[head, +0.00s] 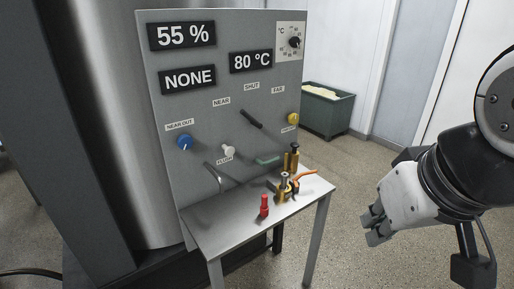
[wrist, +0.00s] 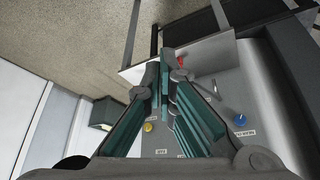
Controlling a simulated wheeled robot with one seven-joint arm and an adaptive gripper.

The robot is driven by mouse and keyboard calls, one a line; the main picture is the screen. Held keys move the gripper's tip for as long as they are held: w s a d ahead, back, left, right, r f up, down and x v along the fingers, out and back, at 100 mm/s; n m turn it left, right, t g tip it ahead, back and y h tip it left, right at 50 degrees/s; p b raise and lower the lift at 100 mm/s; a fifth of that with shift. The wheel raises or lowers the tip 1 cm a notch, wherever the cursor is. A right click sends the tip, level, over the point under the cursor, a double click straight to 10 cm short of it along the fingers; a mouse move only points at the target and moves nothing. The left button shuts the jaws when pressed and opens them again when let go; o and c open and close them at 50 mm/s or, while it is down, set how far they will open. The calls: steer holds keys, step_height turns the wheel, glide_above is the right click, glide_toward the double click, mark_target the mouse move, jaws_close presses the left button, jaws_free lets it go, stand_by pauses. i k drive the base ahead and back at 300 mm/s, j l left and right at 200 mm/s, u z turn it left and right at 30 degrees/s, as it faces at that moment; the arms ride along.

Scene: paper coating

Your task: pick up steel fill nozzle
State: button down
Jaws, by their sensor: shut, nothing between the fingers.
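A small upright fitting with a steel-grey top and a brass-coloured lower part, which looks like the steel fill nozzle (head: 284,184), stands among other small tools on the grey side table (head: 222,232) in the head view. My gripper (head: 373,228) is to the right of the table, apart from it, with its fingers pointing left and down. It is shut and empty. In the wrist view the green-padded fingers of my gripper (wrist: 166,76) reach toward the table and panel. The nozzle cannot be made out there, as the fingers cover part of the table.
A red fitting (head: 264,206), an orange-handled tool (head: 303,175) and a dark and brass cylinder (head: 294,156) crowd the nozzle. The control panel (head: 215,110) with knobs and levers rises behind the table. A green bin (head: 327,110) stands behind; floor between gripper and table is clear.

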mark_target(284, 176)
steer(key=i+l, duration=0.35)
steer(key=i, duration=0.15)
steer(key=i+l+z, duration=0.15)
steer(key=i+l, duration=0.2)
steer(key=i, duration=0.15)
